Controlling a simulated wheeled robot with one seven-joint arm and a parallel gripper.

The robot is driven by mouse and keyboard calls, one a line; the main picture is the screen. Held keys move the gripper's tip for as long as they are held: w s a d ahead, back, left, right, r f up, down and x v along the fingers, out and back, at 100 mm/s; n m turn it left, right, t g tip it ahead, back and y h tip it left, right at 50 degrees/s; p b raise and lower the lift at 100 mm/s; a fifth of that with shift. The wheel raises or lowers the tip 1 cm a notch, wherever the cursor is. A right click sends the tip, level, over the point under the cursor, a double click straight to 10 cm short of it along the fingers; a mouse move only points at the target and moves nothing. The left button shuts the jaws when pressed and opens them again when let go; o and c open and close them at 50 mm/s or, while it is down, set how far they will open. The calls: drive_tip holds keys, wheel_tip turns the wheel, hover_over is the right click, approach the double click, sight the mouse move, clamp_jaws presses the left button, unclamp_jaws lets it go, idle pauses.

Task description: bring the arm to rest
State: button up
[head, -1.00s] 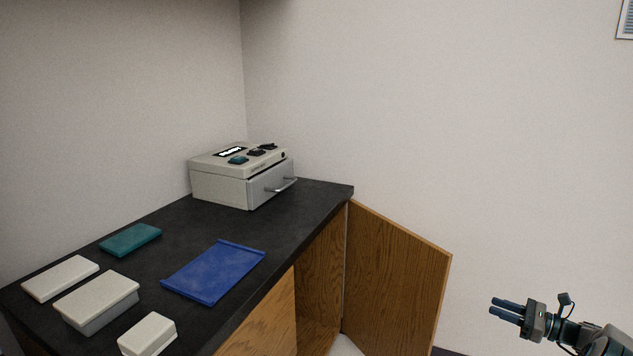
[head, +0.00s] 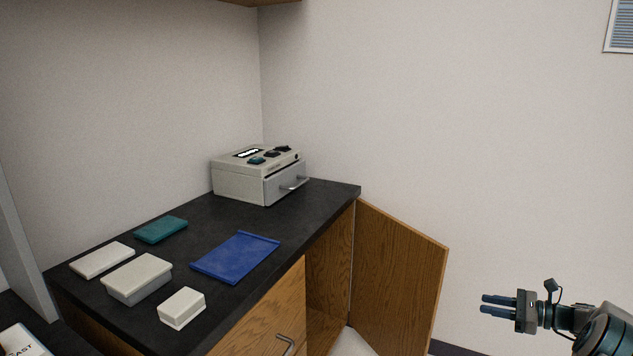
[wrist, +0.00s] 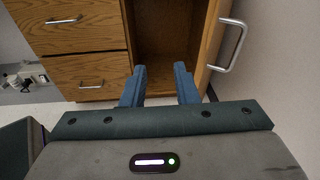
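My gripper (head: 484,304) is at the lower right of the head view, in free air right of the open cabinet door (head: 398,270). It points left toward the cabinet and touches nothing. In the wrist view its two blue fingers (wrist: 160,84) stand apart with nothing between them, so it is open and empty. Beyond the fingers is the open, empty-looking cabinet (wrist: 168,45).
A black counter (head: 205,285) carries a grey device (head: 240,182), a blue pouch (head: 236,258), a teal case (head: 161,229) and several white boxes (head: 139,278). Wooden drawers (wrist: 84,75) are below. A wall stands behind the open door.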

drive_tip(key=s+a+r+n+g+h+p, duration=0.3)
drive_tip(key=a+r+n+g+p, duration=0.15)
drive_tip(key=a+r, duration=0.65)
drive_tip(key=s+a+r+n+g+h+p, duration=0.35)
drive_tip(key=a+r+n+p, duration=0.25)
drive_tip(key=a+r, duration=0.5)
drive_tip(key=s+a+r+n+h+p, duration=0.2)
drive_tip(key=s+a+r+n+p, duration=0.2)
drive_tip(key=s, duration=0.4)
drive_tip(key=s+a+r+n+t+h+p, duration=0.1)
drive_tip(key=s+a+r+n+h+p, duration=0.1)
drive_tip(key=s, duration=0.6)
drive_tip(key=s+a+r+n+h+p, duration=0.3)
drive_tip(key=s+a+r+n+p, duration=0.2)
drive_tip(key=s+r+n+p, duration=0.1)
drive_tip(key=s+n, duration=0.1)
drive_tip(key=s, duration=0.1)
drive_tip(key=shift+s+a+r+t, duration=0.2)
drive_tip(key=shift+s+a+t, duration=0.1)
drive_tip(key=shift+t, duration=0.1)
drive_tip(key=shift+d, duration=0.1)
